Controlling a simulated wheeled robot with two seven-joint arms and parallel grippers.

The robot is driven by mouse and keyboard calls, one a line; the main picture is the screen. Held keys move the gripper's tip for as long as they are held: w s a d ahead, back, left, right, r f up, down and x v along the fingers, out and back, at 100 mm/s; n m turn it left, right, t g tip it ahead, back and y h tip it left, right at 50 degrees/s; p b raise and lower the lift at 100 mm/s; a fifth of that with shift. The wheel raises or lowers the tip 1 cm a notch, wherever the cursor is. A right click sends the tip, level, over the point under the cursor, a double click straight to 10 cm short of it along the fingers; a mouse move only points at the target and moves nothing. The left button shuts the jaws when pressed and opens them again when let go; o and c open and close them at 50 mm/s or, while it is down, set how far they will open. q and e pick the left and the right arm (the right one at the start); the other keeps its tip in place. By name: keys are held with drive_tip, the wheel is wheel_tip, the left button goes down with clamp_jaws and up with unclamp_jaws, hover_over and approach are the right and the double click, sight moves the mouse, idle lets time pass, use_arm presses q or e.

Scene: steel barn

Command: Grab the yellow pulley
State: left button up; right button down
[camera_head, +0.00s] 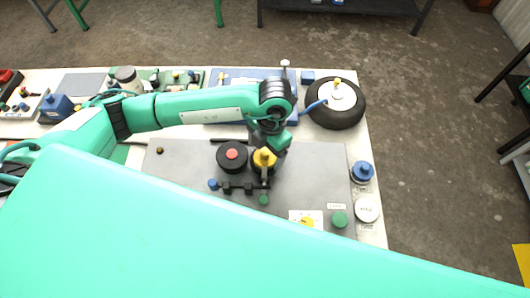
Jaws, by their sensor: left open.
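The yellow pulley (264,157) stands on the grey plate (185,172), right of a black round part with a red centre (232,155). My left arm comes in from the left and bends down over the plate. My left gripper (266,172) is open and points down at the yellow pulley, very close to it. Its dark body hides part of the pulley, and I cannot tell whether the fingers touch it. My right gripper is not in view.
A tyre with a white hub (341,96) lies at the back right. A blue knob (363,171), a white round part (367,208) and a green knob (340,219) stand at the right. A yellow part (307,222) lies on a white card. Small dark blocks sit in front of the pulley.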

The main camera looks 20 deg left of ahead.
sight(265, 152)
use_arm(q)
drive_tip(key=shift+s+f, duration=0.1)
drive_tip(key=shift+f, duration=0.45)
drive_tip(key=c, duration=1.1)
drive_tip(key=shift+r, duration=0.15)
drive_tip(key=shift+r, duration=0.6)
wheel_tip(265, 152, up, 18)
drive_tip(key=b, duration=0.3)
drive_tip(key=shift+r+b, duration=0.25)
drive_tip(key=shift+b, duration=0.1)
